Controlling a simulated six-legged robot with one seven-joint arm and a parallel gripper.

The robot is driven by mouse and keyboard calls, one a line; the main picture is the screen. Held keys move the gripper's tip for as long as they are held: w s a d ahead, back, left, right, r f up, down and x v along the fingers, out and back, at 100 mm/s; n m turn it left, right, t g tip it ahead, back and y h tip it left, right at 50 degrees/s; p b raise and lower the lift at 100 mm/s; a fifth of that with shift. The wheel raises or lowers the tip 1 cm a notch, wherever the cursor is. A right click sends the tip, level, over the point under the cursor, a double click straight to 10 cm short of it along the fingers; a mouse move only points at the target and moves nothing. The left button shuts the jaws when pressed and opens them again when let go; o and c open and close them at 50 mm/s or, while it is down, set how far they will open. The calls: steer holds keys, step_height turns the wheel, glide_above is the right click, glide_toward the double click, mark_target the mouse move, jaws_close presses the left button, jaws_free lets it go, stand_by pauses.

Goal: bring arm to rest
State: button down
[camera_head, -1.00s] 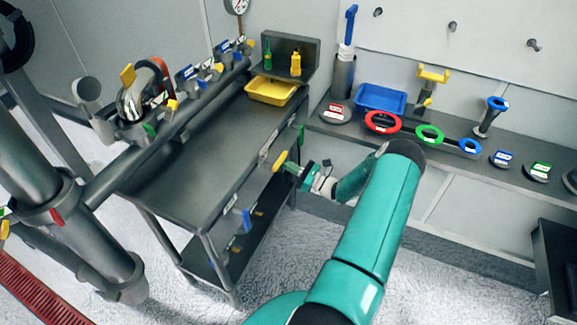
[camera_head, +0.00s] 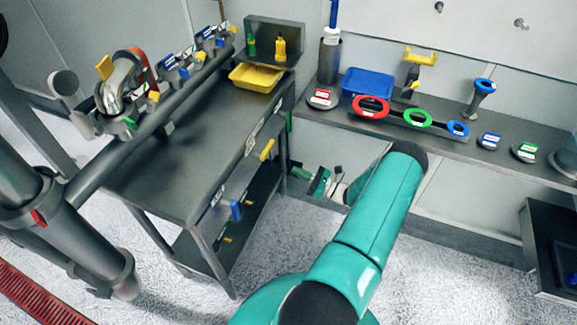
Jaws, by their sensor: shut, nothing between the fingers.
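My teal arm rises from the bottom of the head view, and its elbow is near the centre right. The forearm is mostly hidden behind the upper arm. My gripper (camera_head: 304,174) shows small beyond the elbow, low beside the right end of the dark workbench (camera_head: 172,165). It points left, is shut and holds nothing. The yellow handle (camera_head: 267,149) on the bench front is left of it and apart from it. The fingertips are too small to see in detail.
A wall shelf (camera_head: 455,147) with a blue tray (camera_head: 367,83) and red, green and blue rings runs behind the arm. A yellow tray (camera_head: 255,78) is on the bench. Large pipes (camera_head: 75,235) stand at left. The pale floor (camera_head: 440,270) at right front is clear.

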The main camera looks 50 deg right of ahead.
steer(key=shift+s+d+f, duration=0.1)
steer(key=shift+s+f, duration=0.05)
steer(key=shift+s, duration=0.25)
stand_by(0.4)
